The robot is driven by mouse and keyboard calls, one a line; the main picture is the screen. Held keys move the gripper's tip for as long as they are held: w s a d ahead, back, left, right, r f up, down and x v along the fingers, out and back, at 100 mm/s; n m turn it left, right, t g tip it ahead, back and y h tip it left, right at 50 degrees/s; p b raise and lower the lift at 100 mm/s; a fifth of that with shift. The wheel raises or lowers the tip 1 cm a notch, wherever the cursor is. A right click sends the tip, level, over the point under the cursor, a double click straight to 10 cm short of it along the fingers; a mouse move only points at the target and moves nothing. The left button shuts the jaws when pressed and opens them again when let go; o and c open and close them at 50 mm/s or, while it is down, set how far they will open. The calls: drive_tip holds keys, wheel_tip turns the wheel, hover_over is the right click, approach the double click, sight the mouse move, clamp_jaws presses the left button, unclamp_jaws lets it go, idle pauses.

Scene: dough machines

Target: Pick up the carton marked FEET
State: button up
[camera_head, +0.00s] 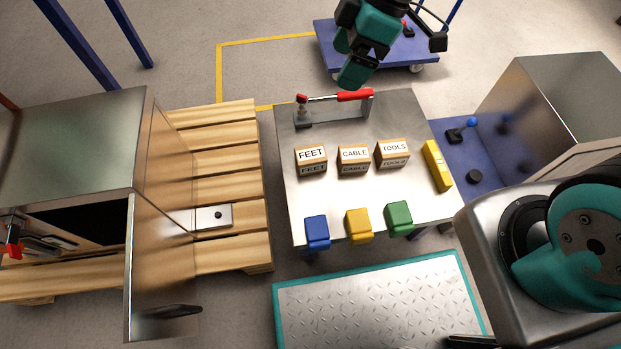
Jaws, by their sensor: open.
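The carton marked FEET (311,157) is a small brown box with a white label. It stands on the metal-topped table (345,200), leftmost in a row of similar cartons. The CABLE carton (354,158) and the TOOLS carton (392,153) stand to its right, with small gaps between them. My gripper (352,62), teal and black, is at the top of the view, above and to the right of the FEET carton in the picture. It is apart from the cartons, with nothing seen in it. Its fingertips are hard to make out.
A red-handled clamp (335,105) stands behind the cartons. A yellow level (437,165) lies at the right. Blue (317,231), yellow (358,225) and green (398,218) bins line the front edge. A metal cabinet with an open door (160,255) is at left.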

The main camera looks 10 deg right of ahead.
sight(311, 154)
drive_tip(key=w+a+f+n+b, duration=0.1)
drive_tip(key=f+b, duration=0.4)
drive_tip(key=f, duration=0.4)
drive_tip(key=w+a+f+b, duration=0.1)
drive_tip(key=f+b, duration=0.3)
drive_tip(key=f, duration=0.5)
drive_tip(key=w+a+f+n+b, duration=0.1)
drive_tip(key=a+f+b, duration=0.1)
drive_tip(key=f+b, duration=0.3)
wheel_tip(311, 154, down, 4)
drive_tip(key=shift+w+f+n+b, duration=0.1)
drive_tip(key=shift+n+b, duration=0.2)
drive_tip(key=b+x, duration=0.4)
drive_tip(key=x, duration=0.2)
drive_tip(key=shift+f+b, duration=0.15)
drive_tip(key=shift+b, duration=0.25)
drive_tip(key=c, duration=1.1)
